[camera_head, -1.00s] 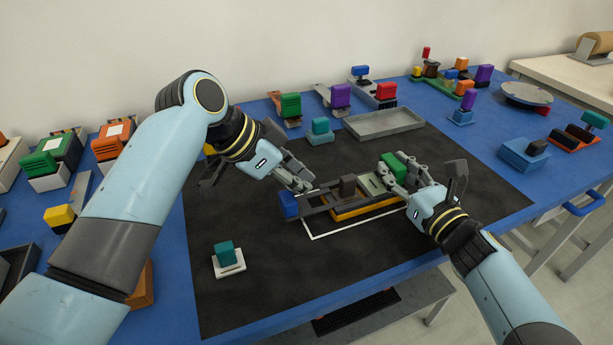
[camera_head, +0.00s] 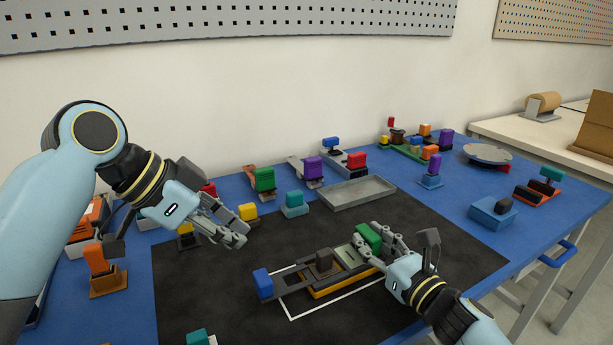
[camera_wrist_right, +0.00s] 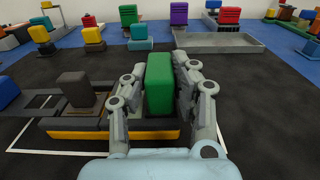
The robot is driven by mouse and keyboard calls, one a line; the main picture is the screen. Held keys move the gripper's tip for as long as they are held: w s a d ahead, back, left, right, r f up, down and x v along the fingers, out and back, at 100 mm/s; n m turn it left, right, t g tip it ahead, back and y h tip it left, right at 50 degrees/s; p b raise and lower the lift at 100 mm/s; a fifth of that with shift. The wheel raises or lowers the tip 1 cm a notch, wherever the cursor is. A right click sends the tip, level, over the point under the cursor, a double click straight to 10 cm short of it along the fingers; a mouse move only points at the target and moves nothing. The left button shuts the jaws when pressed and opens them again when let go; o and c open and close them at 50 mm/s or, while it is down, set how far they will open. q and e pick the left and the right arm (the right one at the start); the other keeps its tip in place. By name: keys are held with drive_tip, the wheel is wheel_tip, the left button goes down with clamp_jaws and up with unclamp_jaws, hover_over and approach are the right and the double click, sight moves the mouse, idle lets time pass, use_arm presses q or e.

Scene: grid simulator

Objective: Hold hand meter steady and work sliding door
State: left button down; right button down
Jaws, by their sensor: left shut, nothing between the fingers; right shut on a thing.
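A long low device with a dark frame and yellow-orange base (camera_head: 340,287) lies on the black mat, within a white outline. A blue block (camera_head: 263,284) is at its left end, a brown upright knob (camera_head: 323,261) near its middle and a green block (camera_head: 369,238) towards its right. I cannot tell which part is the hand meter or sliding door. My right gripper (camera_head: 368,247) is shut on the green block, which stands upright between its fingers in the right wrist view (camera_wrist_right: 159,85). My left gripper (camera_head: 240,238) is shut and empty, above the mat, up and left of the blue block.
A grey tray (camera_head: 350,192) lies behind the device. A teal block (camera_head: 294,200) and a yellow block (camera_head: 248,212) stand near the left gripper. Several other coloured pieces line the back of the blue table. The black mat (camera_head: 230,295) is bare left of the device.

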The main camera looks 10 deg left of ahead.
drive_tip(key=c, duration=1)
unclamp_jaws()
